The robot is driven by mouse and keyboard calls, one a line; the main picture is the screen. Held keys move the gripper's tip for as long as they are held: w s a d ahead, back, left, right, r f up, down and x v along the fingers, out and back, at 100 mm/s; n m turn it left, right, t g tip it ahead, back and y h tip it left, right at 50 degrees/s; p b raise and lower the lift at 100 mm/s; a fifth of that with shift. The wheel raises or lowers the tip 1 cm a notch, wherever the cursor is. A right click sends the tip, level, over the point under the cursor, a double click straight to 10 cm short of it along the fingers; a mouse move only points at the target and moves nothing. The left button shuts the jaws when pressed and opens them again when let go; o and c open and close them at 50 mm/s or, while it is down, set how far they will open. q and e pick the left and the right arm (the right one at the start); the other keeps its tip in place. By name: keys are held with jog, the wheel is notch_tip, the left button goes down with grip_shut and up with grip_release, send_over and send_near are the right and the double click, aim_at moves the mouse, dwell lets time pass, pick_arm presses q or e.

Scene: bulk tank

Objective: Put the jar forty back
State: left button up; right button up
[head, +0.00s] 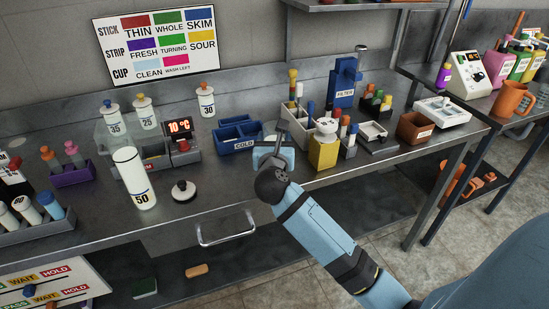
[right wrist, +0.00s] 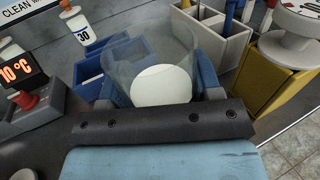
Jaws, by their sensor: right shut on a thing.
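My right gripper (head: 272,152) is over the bench front, by the blue COLD box (head: 237,138). In the right wrist view its blue fingers (right wrist: 160,92) are shut on a clear container (right wrist: 152,58) with a round white surface inside. No number shows on this container. In the head view the gripper mostly hides it. A white jar (head: 21,205) in the grey rack (head: 42,231) at lower left has a small label that looks like 40. A tall white jar marked 50 (head: 134,178) stands on the bench. My left gripper is not in view.
Jars marked 35 (head: 114,120), 25 (head: 145,112) and 30 (head: 206,100) stand at the back. A round lid (head: 184,190) lies beside the 50 jar. A yellow block (head: 323,153) and a grey divided caddy (head: 296,124) are right of my gripper. Bare bench lies around the lid.

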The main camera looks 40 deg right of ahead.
jog(key=shift+f, duration=0.25)
notch_tip(320, 180, down, 3)
jog(key=shift+f+b, duration=0.2)
jog(key=shift+b, duration=0.25)
jog(key=shift+f, duration=0.35)
jog(key=shift+f, duration=0.1)
jog(key=shift+f, duration=0.15)
jog(key=o, duration=1.1)
